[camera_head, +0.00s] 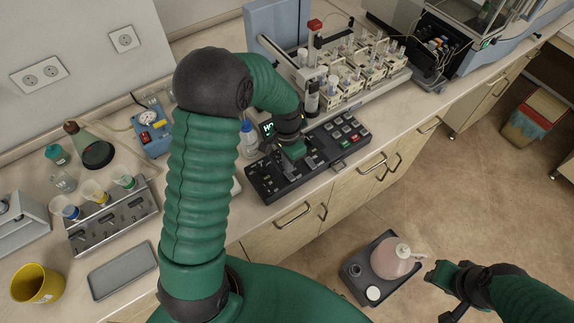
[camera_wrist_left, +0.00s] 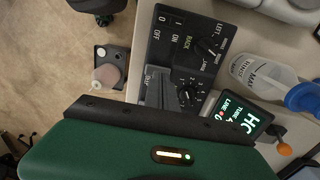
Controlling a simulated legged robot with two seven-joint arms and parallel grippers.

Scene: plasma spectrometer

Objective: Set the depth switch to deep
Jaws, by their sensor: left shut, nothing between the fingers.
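The black control panel (camera_head: 340,138) lies along the counter's front edge. In the left wrist view the panel (camera_wrist_left: 172,28) shows a marked ON/0/1 area, a rack knob (camera_wrist_left: 206,44) and a second knob (camera_wrist_left: 190,92) with numbers. I cannot make out the depth switch for certain; part of the panel is hidden by my left gripper. My left gripper (camera_head: 294,150) is over the panel's left half, shut and empty. Its grey fingers show at the panel's lower edge in the left wrist view (camera_wrist_left: 160,90). My right gripper (camera_head: 440,280) is out over the floor, away from the panel.
A lit display (camera_wrist_left: 243,120) and a bottle with a blue cap (camera_head: 248,140) stand beside the panel. A sampler rack (camera_head: 350,75) with cups is behind it. A dark tray (camera_head: 352,280) with a pinkish flask (camera_head: 392,260) is below. A grey tray (camera_head: 122,270) lies at left.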

